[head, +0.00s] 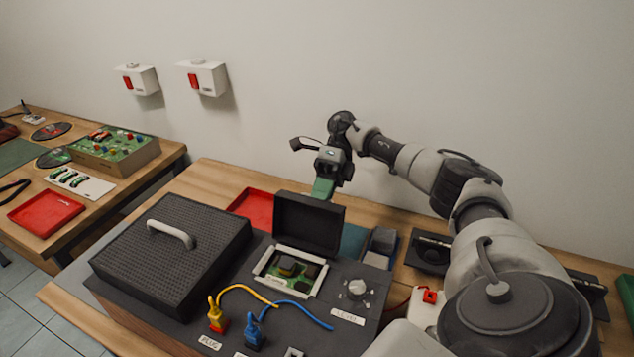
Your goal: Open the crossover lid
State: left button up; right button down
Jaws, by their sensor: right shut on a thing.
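The crossover box (290,272) is a pale frame with a green circuit board inside, set in the dark top of the hi-fi unit. Its dark lid (308,224) stands up at the back edge of the frame, so the board shows. My right gripper (322,190) reaches in from the right and is shut at the top edge of the lid. Its fingertips look green, and the exact contact is too small to see. My left gripper is not in view.
A dark grille panel with a white handle (170,233) lies left of the box. Yellow and blue plugs (252,332) with cables are in front, and a knob (356,288) is right. A red tray (252,207) lies behind. The wall stands close behind the table.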

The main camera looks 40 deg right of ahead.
jog(key=shift+s+a+f+g+y, duration=0.15)
jog(key=shift+f+g+y, duration=0.2)
jog(key=shift+f, duration=0.25)
jog(key=shift+f+y, duration=0.2)
jog(key=shift+y, duration=0.05)
jog(key=c, duration=1.4)
grip_release()
jog(key=shift+o, duration=1.2)
jog(key=shift+w+d+p, duration=0.2)
jog(key=shift+d+p, duration=0.05)
jog(key=shift+p, duration=0.05)
jog(key=shift+w+r, duration=0.1)
jog(key=shift+r, duration=0.15)
jog(key=s+d+r+b, duration=0.2)
jog(key=s+d+r, duration=0.1)
jog(key=s+r, duration=0.7)
jog(key=shift+s+d+r, duration=0.15)
jog(key=shift+s+r, duration=0.25)
jog(key=shift+s, duration=0.25)
